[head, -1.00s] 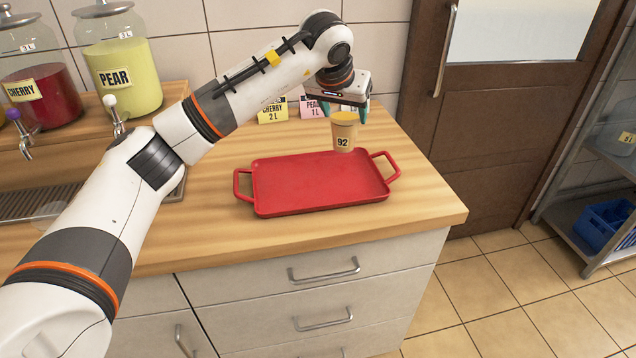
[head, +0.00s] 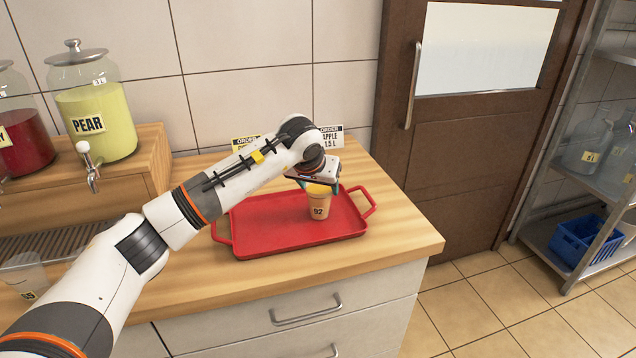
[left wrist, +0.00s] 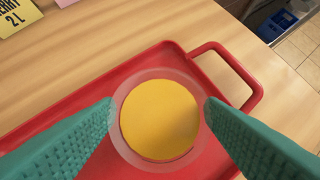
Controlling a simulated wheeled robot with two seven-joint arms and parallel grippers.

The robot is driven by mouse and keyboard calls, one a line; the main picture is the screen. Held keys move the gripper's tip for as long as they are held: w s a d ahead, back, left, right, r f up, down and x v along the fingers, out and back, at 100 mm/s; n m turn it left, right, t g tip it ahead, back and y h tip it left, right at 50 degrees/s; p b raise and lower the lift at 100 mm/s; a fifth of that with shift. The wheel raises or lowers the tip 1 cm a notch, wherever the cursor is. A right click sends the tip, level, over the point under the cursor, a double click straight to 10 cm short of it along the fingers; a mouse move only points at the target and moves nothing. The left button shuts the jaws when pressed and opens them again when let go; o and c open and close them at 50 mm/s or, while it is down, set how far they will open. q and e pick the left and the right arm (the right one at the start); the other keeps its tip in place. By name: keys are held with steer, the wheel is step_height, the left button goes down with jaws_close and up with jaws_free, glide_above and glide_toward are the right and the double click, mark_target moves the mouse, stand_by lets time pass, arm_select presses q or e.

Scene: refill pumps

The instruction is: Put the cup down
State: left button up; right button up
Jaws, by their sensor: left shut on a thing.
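The cup (head: 319,205), marked 92 and filled with something yellow, is over the right part of the red tray (head: 270,232). It is upright. In the head view its base appears at the tray's surface, but I cannot tell whether it touches. My left gripper (head: 318,185) is shut on the cup near its rim from above. In the left wrist view the green fingers lie on both sides of the cup (left wrist: 160,118), and the tray (left wrist: 90,107) shows below it. My right gripper is not in view.
The pear dispenser (head: 95,115) and a cherry one stand on a wooden riser at the left. Order cards (head: 331,137) stand behind my arm. Another cup (head: 25,275) is at the far left. Bare counter lies right and front of the tray.

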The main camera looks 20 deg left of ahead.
arm_select(q)
steer(key=shift+f, duration=0.1)
steer(key=o, duration=1.5)
steer(key=shift+r, duration=0.3)
steer(key=b+v, duration=0.1)
steer(key=v, duration=1.1)
